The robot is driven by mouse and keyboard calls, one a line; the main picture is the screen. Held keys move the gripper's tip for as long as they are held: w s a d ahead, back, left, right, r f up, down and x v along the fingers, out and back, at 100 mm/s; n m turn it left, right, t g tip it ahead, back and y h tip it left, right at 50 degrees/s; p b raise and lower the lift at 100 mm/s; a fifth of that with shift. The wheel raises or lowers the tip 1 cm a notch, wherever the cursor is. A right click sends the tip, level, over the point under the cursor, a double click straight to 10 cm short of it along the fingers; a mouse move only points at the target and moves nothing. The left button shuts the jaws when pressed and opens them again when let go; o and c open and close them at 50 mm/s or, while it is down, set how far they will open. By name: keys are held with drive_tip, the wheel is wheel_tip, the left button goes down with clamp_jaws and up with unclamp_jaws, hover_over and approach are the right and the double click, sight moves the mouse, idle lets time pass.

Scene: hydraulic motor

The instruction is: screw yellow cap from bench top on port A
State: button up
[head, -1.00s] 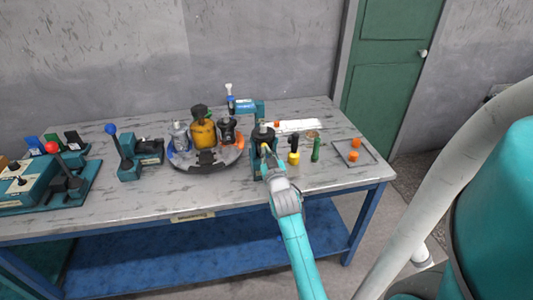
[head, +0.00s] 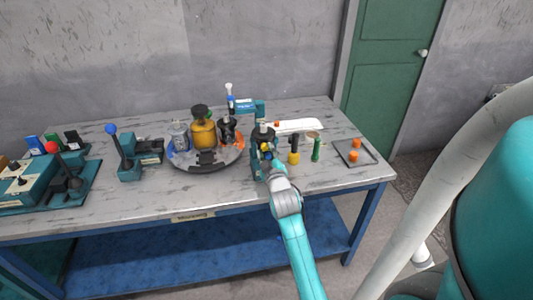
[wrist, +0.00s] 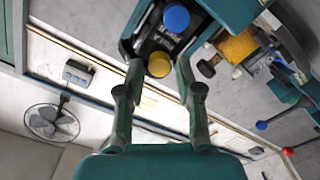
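The hydraulic motor is a dark body in a teal fixture (head: 257,163) near the front edge of the bench. The yellow cap (wrist: 159,64) sits on the motor's face, beside a blue cap (wrist: 176,17). The yellow cap also shows small in the head view (head: 268,156). No port letter is readable, and how tightly the cap sits cannot be told. My gripper (wrist: 160,63) is open, with one finger on each side of the yellow cap and gaps visible between. In the head view my gripper (head: 273,164) is just in front of the motor.
A round turntable (head: 205,165) with an orange-yellow vessel (head: 203,134) stands left of the motor. To the right are a yellow-black tool (head: 294,151), a green tool (head: 316,150) and a tray (head: 370,147) with orange pieces. A blue-knobbed lever (head: 112,130) stands further left.

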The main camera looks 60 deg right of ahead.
drive_tip(key=shift+n, duration=0.6)
clamp_jaws()
idle(0.3)
drive_tip(key=m, duration=0.4)
drive_tip(key=shift+d, duration=0.1)
drive_tip(key=shift+m, duration=0.9)
